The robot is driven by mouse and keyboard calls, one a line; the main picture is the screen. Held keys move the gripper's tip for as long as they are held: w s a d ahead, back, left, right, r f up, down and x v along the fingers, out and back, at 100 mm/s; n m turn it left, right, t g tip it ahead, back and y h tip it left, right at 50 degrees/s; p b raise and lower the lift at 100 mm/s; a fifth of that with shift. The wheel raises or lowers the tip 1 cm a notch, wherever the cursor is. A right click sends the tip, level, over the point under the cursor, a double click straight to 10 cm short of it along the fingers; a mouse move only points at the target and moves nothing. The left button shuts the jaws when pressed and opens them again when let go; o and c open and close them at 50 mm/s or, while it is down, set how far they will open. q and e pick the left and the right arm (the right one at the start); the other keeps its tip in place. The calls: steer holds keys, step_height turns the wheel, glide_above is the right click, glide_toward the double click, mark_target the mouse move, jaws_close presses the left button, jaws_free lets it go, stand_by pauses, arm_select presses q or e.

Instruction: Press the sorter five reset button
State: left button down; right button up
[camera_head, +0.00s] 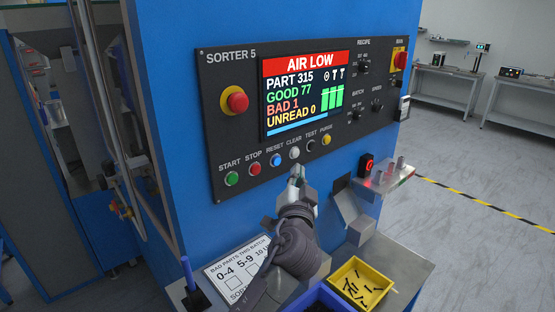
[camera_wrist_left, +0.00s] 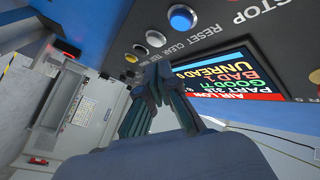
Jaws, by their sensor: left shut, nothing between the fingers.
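The sorter five panel (camera_head: 225,120) is black and tilted, on a blue cabinet. Its reset button (camera_head: 276,160) is blue with a pale ring, in the lower row between the red stop and white clear buttons. In the left wrist view the reset button (camera_wrist_left: 182,18) is at the top, uncovered. My left gripper (camera_head: 297,172) is shut and empty, just below the clear button in the head view. In the left wrist view its fingertips (camera_wrist_left: 158,62) are below the clear and reset buttons; I cannot tell the exact gap to the panel. My right gripper is not in view.
The clear button (camera_head: 294,153) is closest to the fingertips. A red emergency knob (camera_head: 237,102) sticks out left of the screen (camera_head: 305,90), which reads AIR LOW. A yellow tray (camera_head: 347,289) of dark parts and a paper sheet (camera_head: 222,270) lie below.

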mark_target(276, 161)
arm_select(q)
steer(key=shift+w+a, duration=1.25)
steer(key=shift+w, duration=0.05)
steer(key=shift+w+a, duration=0.1)
stand_by(0.5)
steer(key=shift+w+a, duration=0.2)
steer(key=shift+w+a+b, duration=0.3)
stand_by(0.9)
steer(key=shift+s+d, duration=0.1)
stand_by(0.4)
steer(key=shift+s+d, duration=0.45)
steer(key=shift+s, duration=0.05)
steer(key=shift+d, duration=0.1)
